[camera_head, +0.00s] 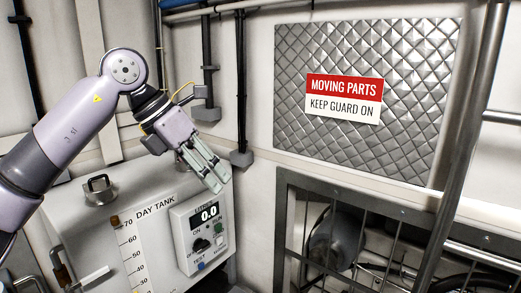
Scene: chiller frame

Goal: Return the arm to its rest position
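My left arm comes in from the left, bends at a raised elbow and points down to the right. My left gripper (222,183) is above and in front of the day tank and its control box (200,237). Its two pale grey-green fingers lie close together, and I see nothing held between them. From this angle I cannot tell whether they are fully shut or slightly apart. The fingertips look close to the top of the control box, but I cannot judge the gap. My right gripper is not in view.
The day tank (110,225) has a lid handle (100,188), a level scale and a box reading 0.0. Black conduits (241,95) run down the wall behind. A "MOVING PARTS" sign (344,98) hangs on a quilted panel (420,70). A barred guard (345,235) and a slanted pipe (468,130) stand right.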

